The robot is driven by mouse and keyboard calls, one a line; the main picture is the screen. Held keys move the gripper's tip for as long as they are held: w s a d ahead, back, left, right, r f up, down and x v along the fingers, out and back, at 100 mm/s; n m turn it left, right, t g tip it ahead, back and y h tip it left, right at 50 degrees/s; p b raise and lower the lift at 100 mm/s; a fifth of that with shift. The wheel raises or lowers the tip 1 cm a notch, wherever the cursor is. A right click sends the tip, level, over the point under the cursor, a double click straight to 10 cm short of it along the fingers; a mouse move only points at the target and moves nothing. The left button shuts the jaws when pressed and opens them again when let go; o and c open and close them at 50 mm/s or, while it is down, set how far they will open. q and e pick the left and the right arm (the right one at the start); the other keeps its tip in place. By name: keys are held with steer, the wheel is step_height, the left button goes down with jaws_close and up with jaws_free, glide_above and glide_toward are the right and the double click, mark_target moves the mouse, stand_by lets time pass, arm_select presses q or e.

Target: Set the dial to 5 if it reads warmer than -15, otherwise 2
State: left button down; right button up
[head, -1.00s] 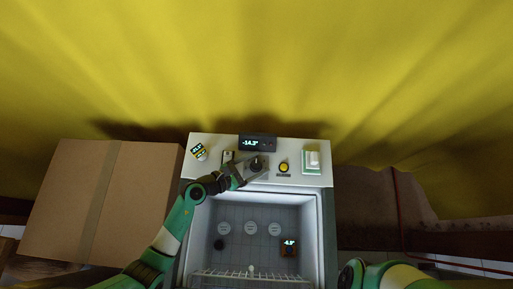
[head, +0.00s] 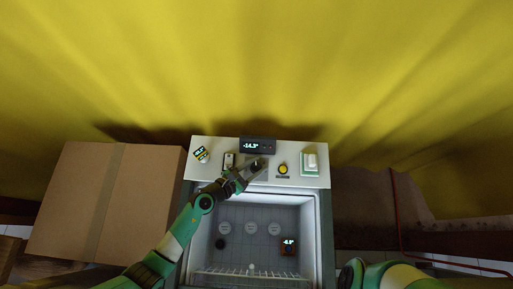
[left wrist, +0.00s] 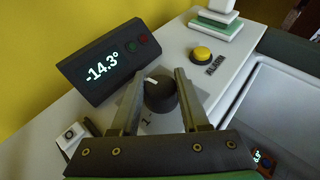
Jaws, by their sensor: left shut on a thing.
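The display (head: 258,145) on top of the white freezer reads -14.3°; it also shows large in the left wrist view (left wrist: 102,68). The dial (left wrist: 160,95) is a round black knob with a white pointer mark, on a grey plate in front of the display. A numeral 1 shows on the plate at its lower left; other numerals are hidden. My left gripper (left wrist: 160,76) has one finger on each side of the knob and is shut on it; it also shows in the head view (head: 257,166). My right gripper is out of view; only my right arm shows.
A small timer-like device (head: 201,154) and a light switch (head: 229,160) are left. The open freezer well (head: 262,212) lies in front. A cardboard box (head: 140,200) stands left.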

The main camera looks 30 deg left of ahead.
arm_select(q)
steer(key=n+y+p, duration=0.1)
steer(key=p, duration=0.2)
steer(key=r+n+y+p, duration=0.1)
steer(key=n+y+p, duration=0.1)
steer(key=p, duration=0.1)
steer(key=shift+d+t+y, duration=0.15)
steer(key=shift+t+y, duration=0.15)
steer(key=shift+t, duration=0.1)
steer(key=shift+f+n+y+p, duration=0.15)
steer(key=shift+n+y+p, duration=0.15)
steer(key=shift+n+y, duration=0.2)
steer(key=shift+f+n+y, duration=0.25)
steer(key=shift+n+y, duration=0.55)
steer(key=shift+y, duration=0.2)
steer(key=shift+a+n+g+y+b, duration=0.15)
steer(key=shift+n+y+b, duration=0.1)
steer(key=shift+n+y, duration=0.4)
steer(key=shift+a+n+g+y+b, duration=0.1)
steer(key=shift+n+g+y+b, duration=0.1)
steer(key=shift+n+y, duration=0.45)
steer(key=shift+c, duration=2)
jaws_free()
